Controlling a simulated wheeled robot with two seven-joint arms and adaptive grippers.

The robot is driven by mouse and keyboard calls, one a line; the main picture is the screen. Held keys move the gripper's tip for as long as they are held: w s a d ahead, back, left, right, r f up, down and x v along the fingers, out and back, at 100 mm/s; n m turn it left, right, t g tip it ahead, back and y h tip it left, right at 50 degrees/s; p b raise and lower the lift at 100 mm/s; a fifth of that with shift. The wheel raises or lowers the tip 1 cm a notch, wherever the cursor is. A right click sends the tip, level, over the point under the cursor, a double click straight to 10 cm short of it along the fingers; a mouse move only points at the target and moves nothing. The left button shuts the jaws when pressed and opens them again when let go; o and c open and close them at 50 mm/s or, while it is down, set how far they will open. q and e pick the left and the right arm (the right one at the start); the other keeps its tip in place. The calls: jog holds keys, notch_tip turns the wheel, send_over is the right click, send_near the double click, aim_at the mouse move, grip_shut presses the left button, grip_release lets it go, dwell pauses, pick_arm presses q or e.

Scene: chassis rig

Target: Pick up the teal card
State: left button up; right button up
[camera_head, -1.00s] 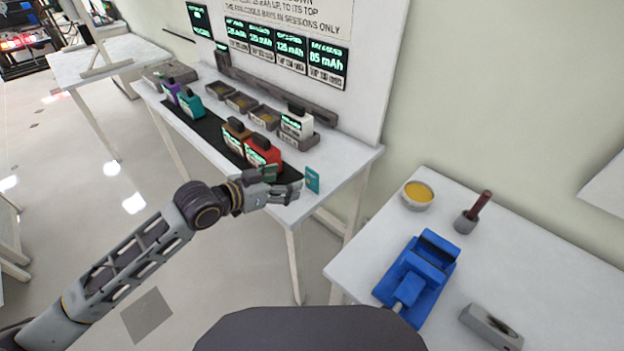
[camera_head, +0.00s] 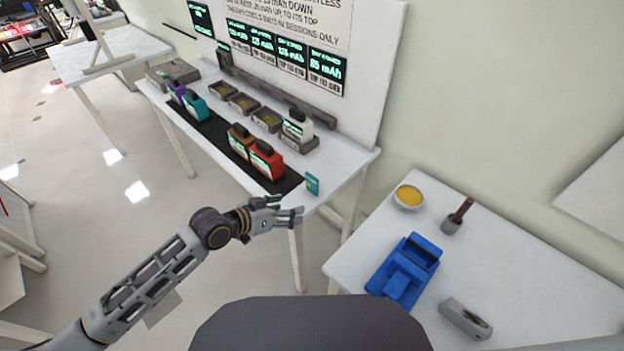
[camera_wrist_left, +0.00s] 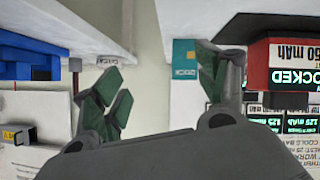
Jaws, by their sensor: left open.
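The teal card (camera_head: 312,183) stands upright near the front right corner of the white charging table (camera_head: 340,170). In the left wrist view the teal card (camera_wrist_left: 184,58) shows between the open fingers, closer to the right-hand finger, and beyond them. My left gripper (camera_head: 290,214) is open and empty, just off the table's front edge, to the left of and nearer than the card. The left gripper (camera_wrist_left: 160,95) also shows in the left wrist view, with green finger pads apart. My right gripper is not in view.
A red pack (camera_head: 266,160) and a brown pack (camera_head: 239,141) stand on the black mat (camera_head: 215,132) left of the card. A second table (camera_head: 480,260) at the right holds a blue vise (camera_head: 405,270) and a yellow bowl (camera_head: 409,197). A gap separates the tables.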

aim_at(312, 181)
pick_arm(q)
jog(key=w, duration=0.1)
jog(key=w+a+f+t, duration=0.1)
jog(key=shift+w+a+m+h+p, duration=0.2)
jog(key=shift+w+m+h+p, duration=0.1)
jog(key=shift+w+h, duration=0.1)
jog(key=shift+w+r+m+t, duration=0.2)
jog(key=shift+r+m+t, duration=0.15)
jog(key=shift+t, duration=0.15)
jog(key=shift+w+r+m+t, duration=0.25)
jog(key=shift+r+m+t, duration=0.05)
jog(key=shift+r+m, duration=0.3)
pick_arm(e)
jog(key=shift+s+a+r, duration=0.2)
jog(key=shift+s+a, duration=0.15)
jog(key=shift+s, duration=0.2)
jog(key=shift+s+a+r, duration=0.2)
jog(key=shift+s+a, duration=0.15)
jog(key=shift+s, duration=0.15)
pick_arm(q)
jog(key=shift+w, duration=0.1)
jog(key=shift+p+x, duration=0.45)
jog(key=shift+x, duration=3.8)
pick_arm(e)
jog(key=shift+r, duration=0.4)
